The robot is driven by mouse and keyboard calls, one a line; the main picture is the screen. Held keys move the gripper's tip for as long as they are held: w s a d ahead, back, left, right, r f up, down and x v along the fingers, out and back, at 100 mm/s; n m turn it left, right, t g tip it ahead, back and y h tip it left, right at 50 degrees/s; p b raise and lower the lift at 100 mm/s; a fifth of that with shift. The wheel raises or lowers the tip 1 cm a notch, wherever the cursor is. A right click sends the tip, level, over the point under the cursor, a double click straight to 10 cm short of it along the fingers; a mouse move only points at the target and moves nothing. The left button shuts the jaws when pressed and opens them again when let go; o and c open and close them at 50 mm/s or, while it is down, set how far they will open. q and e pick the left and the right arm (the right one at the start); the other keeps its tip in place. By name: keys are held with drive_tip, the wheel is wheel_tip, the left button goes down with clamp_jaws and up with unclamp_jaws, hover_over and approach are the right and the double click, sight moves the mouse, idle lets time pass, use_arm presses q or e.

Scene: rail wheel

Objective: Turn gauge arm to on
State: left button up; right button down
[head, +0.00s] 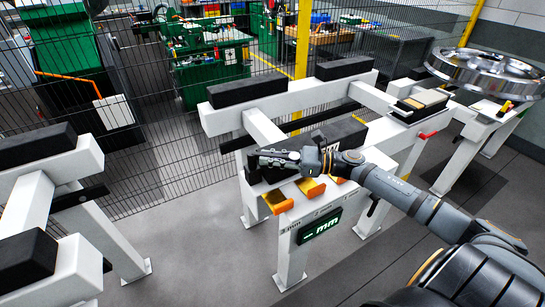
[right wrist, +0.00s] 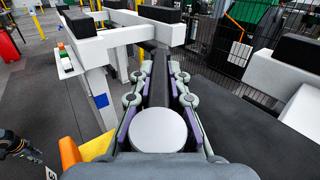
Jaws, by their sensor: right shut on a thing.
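My right gripper (head: 262,159) reaches in from the right in the head view, over the front of the white gauge stand (head: 290,265). In the right wrist view its two jointed fingers (right wrist: 158,75) are shut on a dark bar, which appears to be the gauge arm (right wrist: 157,90). The bar runs away from the palm between the fingers, and its near end is hidden. The gauge display (head: 320,228) on the stand shows a dash and "mm" in green. Orange brackets (head: 312,188) sit on the stand just below my wrist. My left gripper is not seen in the head view.
White beams with black pads (head: 247,90) stand behind and to the left. A shiny metal wheel (head: 488,70) rests at the upper right. A wire mesh fence (head: 165,150) closes the back. Grey floor is free in front of the stand.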

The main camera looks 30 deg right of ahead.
drive_tip(key=c, duration=1.3)
unclamp_jaws()
